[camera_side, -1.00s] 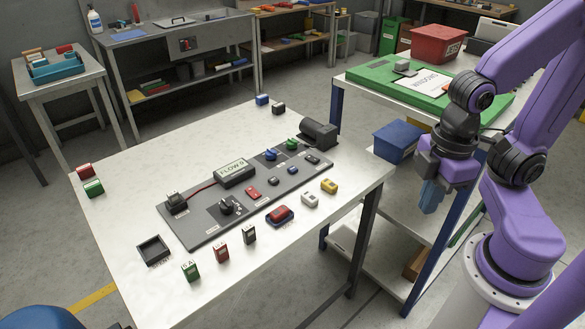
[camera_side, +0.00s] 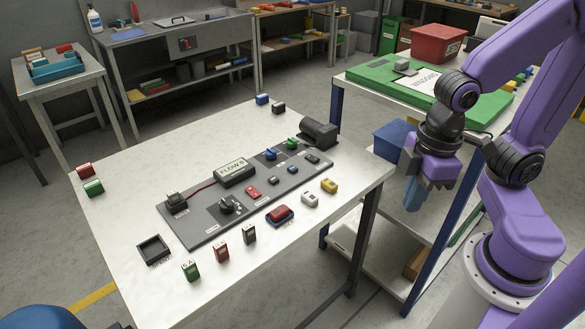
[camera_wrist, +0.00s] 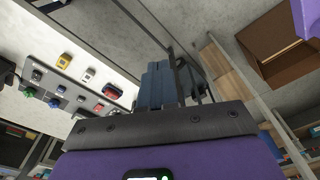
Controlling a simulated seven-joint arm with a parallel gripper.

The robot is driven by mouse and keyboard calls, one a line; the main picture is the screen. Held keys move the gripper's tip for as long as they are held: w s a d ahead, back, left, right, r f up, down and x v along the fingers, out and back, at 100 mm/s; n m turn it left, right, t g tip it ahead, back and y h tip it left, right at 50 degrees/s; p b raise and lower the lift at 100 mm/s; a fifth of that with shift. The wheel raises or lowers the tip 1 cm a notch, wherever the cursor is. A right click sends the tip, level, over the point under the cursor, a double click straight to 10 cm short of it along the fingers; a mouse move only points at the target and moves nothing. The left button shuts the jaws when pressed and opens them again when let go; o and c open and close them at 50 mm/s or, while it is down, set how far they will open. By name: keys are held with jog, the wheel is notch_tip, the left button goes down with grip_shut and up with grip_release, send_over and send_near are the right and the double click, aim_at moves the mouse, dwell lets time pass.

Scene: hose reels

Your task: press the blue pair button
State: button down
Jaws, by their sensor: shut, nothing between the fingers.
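The control panel (camera_side: 205,232) lies on the white table. A small blue button (camera_side: 292,170) sits in its row of small buttons, between two black ones, and also shows in the wrist view (camera_wrist: 61,89). My gripper (camera_side: 411,205) hangs off the table's right side, well apart from the button, with its blue-grey fingers pointing down. In the wrist view the fingers (camera_wrist: 158,68) are together and hold nothing.
A blue knob (camera_side: 270,154) and a green knob (camera_side: 292,143) stand behind the buttons. A yellow block (camera_side: 329,186), a white block (camera_side: 310,200) and a red-and-blue piece (camera_side: 280,215) line the front. A green-topped bench (camera_side: 365,76) stands at right.

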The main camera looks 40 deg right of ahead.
jog(key=w+a+f+m+t+y, duration=0.15)
jog(key=w+a+m, duration=0.3)
jog(key=w, duration=0.55)
jog(key=m+t+h, duration=0.1)
jog(key=m+t, duration=0.6)
jog(key=m, duration=0.8)
send_over(295, 169)
notch_tip(295, 169, down, 8)
jog(key=shift+r, duration=0.25)
jog(key=shift+f, duration=0.15)
jog(key=shift+f, duration=4.3)
jog(key=shift+f, duration=0.15)
jog(key=shift+f, duration=0.25)
